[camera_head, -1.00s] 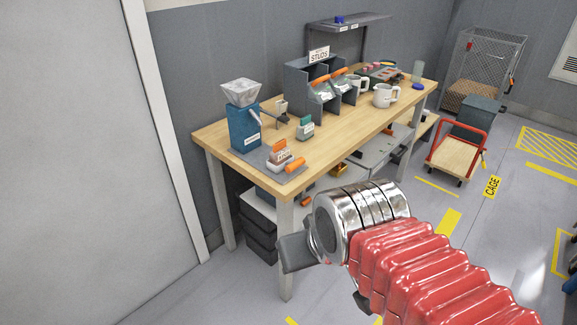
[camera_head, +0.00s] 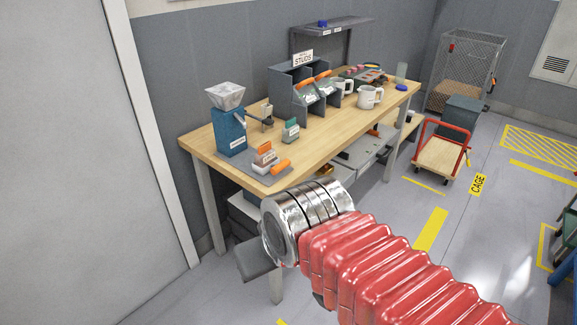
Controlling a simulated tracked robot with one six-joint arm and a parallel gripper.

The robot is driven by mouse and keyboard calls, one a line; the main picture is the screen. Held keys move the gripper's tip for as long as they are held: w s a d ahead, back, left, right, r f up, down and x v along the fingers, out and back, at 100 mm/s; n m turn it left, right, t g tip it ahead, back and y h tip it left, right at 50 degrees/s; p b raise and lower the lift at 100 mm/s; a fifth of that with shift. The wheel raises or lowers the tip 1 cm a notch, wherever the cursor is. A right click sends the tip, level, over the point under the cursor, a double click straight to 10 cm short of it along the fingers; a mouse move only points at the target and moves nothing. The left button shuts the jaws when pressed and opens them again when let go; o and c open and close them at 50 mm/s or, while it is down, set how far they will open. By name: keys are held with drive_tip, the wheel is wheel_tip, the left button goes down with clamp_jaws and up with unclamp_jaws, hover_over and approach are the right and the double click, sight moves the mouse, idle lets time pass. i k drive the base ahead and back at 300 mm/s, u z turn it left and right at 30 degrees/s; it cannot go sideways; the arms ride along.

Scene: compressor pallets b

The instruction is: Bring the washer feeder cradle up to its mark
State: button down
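A blue feeder (camera_head: 231,131) with a pale, open-topped hopper (camera_head: 225,95) stands at the near left end of the wooden workbench (camera_head: 345,118). A small beige part (camera_head: 267,111) and a dark arm piece sit at its right side; which of these is the cradle, and any mark, are too small to tell. My gripper (camera_head: 254,262) shows only as a grey piece beyond my arm's metal wrist, low in front of the bench's near end. It is apart from the feeder. Its fingertips and any gap between them are hidden.
A grey tray with an orange-handled tool (camera_head: 280,167) lies at the bench's near corner. A red-handled cart (camera_head: 438,155) and a mesh cage (camera_head: 465,65) stand at right.

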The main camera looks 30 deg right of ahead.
sight(275, 167)
drive_tip(key=i, duration=1)
